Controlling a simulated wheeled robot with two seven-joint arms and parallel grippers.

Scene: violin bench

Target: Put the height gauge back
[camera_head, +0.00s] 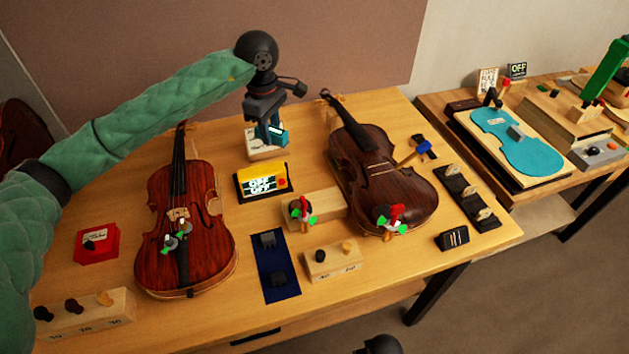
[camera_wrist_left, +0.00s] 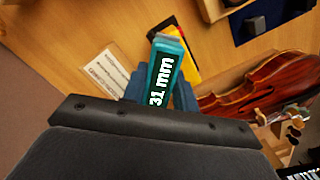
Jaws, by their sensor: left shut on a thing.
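The height gauge (camera_head: 277,132) is a teal block in the head view. In the left wrist view the gauge (camera_wrist_left: 163,75) shows a "31 mm" label. My left gripper (camera_head: 268,130) is shut on it, with a finger on each side, at the back of the bench. Just below and behind the gauge is a pale wooden block with a white label (camera_head: 264,149); it also shows in the left wrist view (camera_wrist_left: 108,77), left of the gauge. I cannot tell whether the gauge touches this block.
A yellow and black "OFF" box (camera_head: 262,181) stands just in front of the pale block. A red-brown violin (camera_head: 160,200) lies to the left, and a darker violin (camera_head: 385,185) to the right. A dark blue mat (camera_head: 273,268) with small dark parts lies in front.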

